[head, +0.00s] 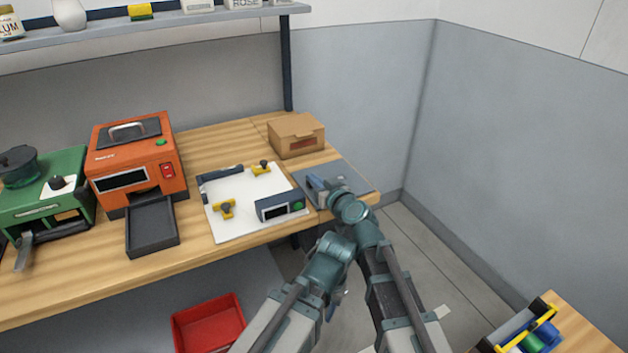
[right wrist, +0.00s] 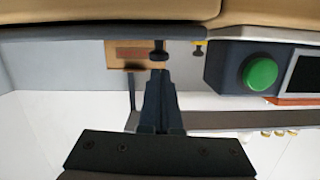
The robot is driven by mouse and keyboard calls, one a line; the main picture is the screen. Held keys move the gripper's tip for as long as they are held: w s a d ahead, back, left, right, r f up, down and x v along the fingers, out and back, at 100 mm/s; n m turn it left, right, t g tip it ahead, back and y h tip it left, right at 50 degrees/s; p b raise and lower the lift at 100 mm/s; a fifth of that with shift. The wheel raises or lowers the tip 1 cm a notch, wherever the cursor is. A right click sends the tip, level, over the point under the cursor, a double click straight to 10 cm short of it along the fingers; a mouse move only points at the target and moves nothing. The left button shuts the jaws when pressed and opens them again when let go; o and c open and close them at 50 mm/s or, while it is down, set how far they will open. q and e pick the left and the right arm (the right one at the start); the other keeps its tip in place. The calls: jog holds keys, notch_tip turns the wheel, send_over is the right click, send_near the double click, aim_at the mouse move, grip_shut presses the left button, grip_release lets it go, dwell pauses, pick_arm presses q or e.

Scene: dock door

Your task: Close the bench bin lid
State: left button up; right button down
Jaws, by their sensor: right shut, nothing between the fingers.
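A small brown box (head: 298,145), the likeliest bench bin, stands at the back right of the bench. A dark reddish panel shows on its front. Its top looks flat and mostly covered, but I cannot tell whether a lid is fully down. The box also shows in the right wrist view (right wrist: 122,52), beyond the fingers. My right gripper (head: 312,182) is shut and empty, over the bench's right part, in front of the box and apart from it. In the right wrist view its fingers (right wrist: 160,98) are together.
A white board (head: 245,218) with yellow clamps and a green-button unit (head: 280,208) lies left of my right gripper. An orange machine (head: 135,160) and a green machine (head: 45,205) stand farther left. A red bin (head: 208,325) sits below the bench. A wall closes the right.

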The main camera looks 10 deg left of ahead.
jog(key=shift+f, duration=0.4)
jog(key=shift+a, duration=0.1)
jog(key=shift+s, duration=0.1)
jog(key=p+v, duration=0.1)
jog(key=v, duration=0.6)
jog(key=shift+s, duration=0.2)
